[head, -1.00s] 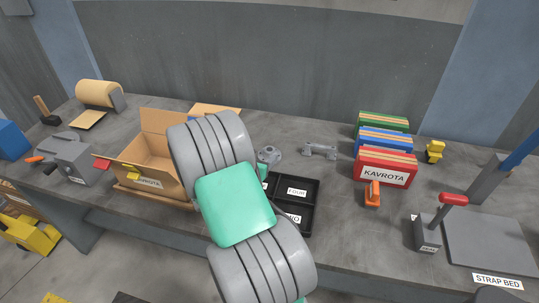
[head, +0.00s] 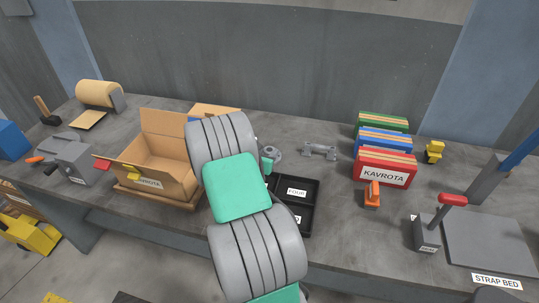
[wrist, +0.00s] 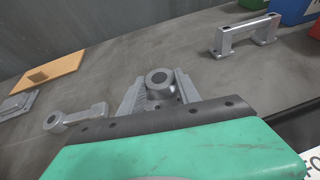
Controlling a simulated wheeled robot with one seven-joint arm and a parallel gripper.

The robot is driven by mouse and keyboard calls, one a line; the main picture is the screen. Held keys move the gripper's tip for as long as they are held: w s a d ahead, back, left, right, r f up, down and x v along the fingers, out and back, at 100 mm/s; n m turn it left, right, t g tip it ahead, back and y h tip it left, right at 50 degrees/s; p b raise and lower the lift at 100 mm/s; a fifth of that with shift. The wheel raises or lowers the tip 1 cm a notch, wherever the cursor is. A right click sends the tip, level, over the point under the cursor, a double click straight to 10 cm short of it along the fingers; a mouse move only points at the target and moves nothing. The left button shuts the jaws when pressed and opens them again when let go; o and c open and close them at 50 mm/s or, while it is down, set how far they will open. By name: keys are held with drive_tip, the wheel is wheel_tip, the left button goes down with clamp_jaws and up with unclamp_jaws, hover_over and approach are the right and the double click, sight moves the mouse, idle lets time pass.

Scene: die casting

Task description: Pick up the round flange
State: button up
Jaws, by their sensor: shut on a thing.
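The round flange (wrist: 161,84), a grey metal part with a raised hub and a central hole, stands between the two fingers of my gripper (wrist: 160,92) in the wrist view. The fingers are shut on it from both sides. In the head view the flange (head: 273,152) shows just past my gripper (head: 267,165), most of which is hidden behind my arm. The flange appears to be at bench level; its underside is hidden.
A grey bridge-shaped bracket (head: 319,150) lies to the right of the flange. A black compartment tray (head: 316,212) is nearer. An open cardboard box (head: 150,193) stands left. A lever-shaped part (wrist: 78,117) lies left of the flange in the wrist view. Colored bins (head: 385,170) stand right.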

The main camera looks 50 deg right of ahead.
clamp_jaws()
idle(0.3)
drive_tip(key=shift+r, duration=0.15)
